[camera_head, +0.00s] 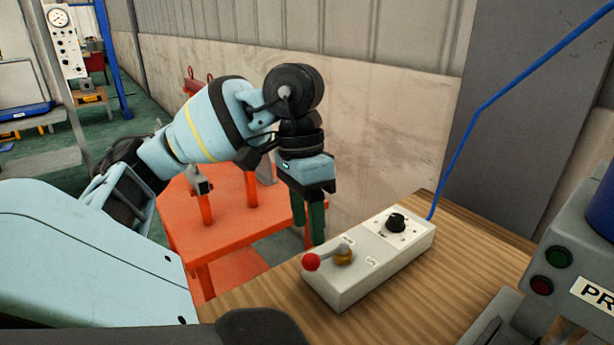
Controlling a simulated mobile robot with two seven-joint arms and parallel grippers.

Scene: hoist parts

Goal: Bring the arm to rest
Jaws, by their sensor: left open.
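My left arm comes in from the left in the head view and bends down at the wrist. My left gripper (309,222) points downward with its dark green fingers, open and empty. It hangs beyond the far left side of a white control box (368,268), and I cannot tell its exact height. The box lies on a wooden table top (450,300). It carries a lever with a red ball (311,262) at its left end and a black knob (397,222) at its right end. My right gripper does not show.
An orange metal stand (240,225) is behind and below my left arm. A blue cable (470,130) rises from the box. A concrete wall (390,120) closes the back.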

